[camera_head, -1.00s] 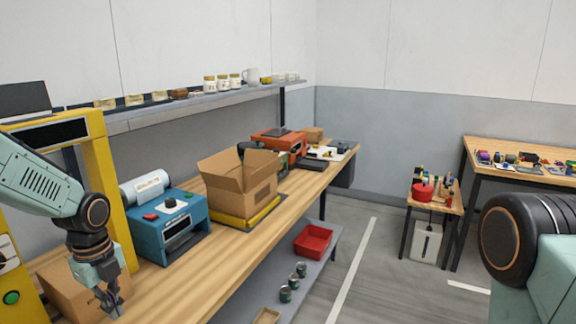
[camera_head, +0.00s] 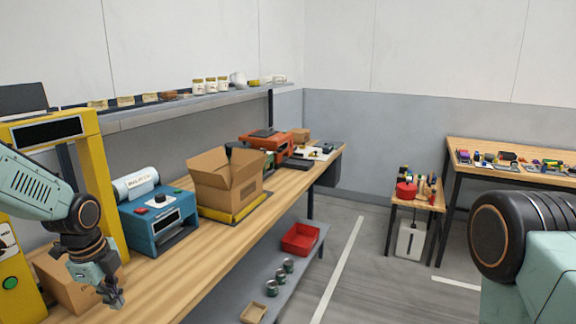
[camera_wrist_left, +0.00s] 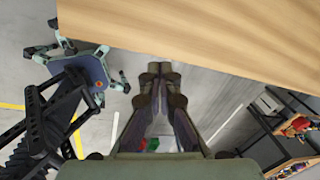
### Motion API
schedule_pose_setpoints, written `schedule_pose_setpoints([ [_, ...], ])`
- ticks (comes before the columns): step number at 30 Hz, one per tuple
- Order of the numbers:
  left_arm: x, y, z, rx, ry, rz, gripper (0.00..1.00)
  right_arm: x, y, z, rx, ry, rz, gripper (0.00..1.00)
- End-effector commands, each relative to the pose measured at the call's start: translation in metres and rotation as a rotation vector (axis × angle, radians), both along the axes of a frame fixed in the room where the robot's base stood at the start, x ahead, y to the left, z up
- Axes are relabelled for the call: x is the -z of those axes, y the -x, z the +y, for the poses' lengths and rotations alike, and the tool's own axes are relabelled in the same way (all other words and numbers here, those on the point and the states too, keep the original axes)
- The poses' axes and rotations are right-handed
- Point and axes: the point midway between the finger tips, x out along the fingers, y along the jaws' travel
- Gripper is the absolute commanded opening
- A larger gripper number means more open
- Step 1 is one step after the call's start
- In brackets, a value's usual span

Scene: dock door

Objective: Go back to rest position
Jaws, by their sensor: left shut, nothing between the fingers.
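My left gripper (camera_head: 115,298) hangs at the lower left in the head view, above the near part of the long wooden bench (camera_head: 185,279). It is shut and empty. In the left wrist view its fingers (camera_wrist_left: 157,75) are close together, with the bench edge (camera_wrist_left: 200,62) beyond them. A closed cardboard box (camera_head: 62,284) stands on the bench just behind and left of the gripper, partly hidden by it. My right arm shows at the right edge of the head view, but its gripper is out of frame.
A yellow frame (camera_head: 98,178), a blue machine (camera_head: 158,222) and an open cardboard box (camera_head: 228,182) stand along the bench. A red bin (camera_head: 300,239) and several cans sit on the lower shelf. A small table (camera_head: 418,199) and another bench (camera_head: 510,175) stand right. Floor between is clear.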

Motion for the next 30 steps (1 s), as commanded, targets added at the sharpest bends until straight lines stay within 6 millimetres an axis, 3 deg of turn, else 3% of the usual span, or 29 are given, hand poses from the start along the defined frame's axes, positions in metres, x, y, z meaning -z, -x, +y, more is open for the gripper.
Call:
schedule_pose_setpoints([
  [5,0.006,-0.011,-0.019,-0.247,0.090,-0.089,0.00,0.000,0.000,0.000,0.000,0.000,0.000,0.40],
  [9,0.024,-0.013,-0.048,-0.520,0.204,-0.155,0.00,0.005,0.000,0.000,0.000,0.000,0.000,0.40],
  [13,0.061,0.001,-0.078,-0.800,0.316,-0.169,0.00,0.017,0.000,0.000,0.000,0.000,0.000,0.40],
  [17,0.109,0.031,-0.107,-1.084,0.405,-0.152,0.00,0.033,0.000,0.000,0.000,0.000,0.000,0.40],
  [20,0.155,0.069,-0.126,-1.308,0.445,-0.121,0.00,0.050,0.000,0.000,0.000,0.000,0.000,0.40],
  [24,0.215,0.136,-0.143,-1.577,0.443,-0.081,0.00,0.075,0.000,0.000,0.000,0.000,0.000,0.40],
  [30,0.282,0.244,-0.152,-1.727,0.299,-0.009,0.00,0.110,-0.001,0.000,0.000,0.000,0.000,0.40],
])
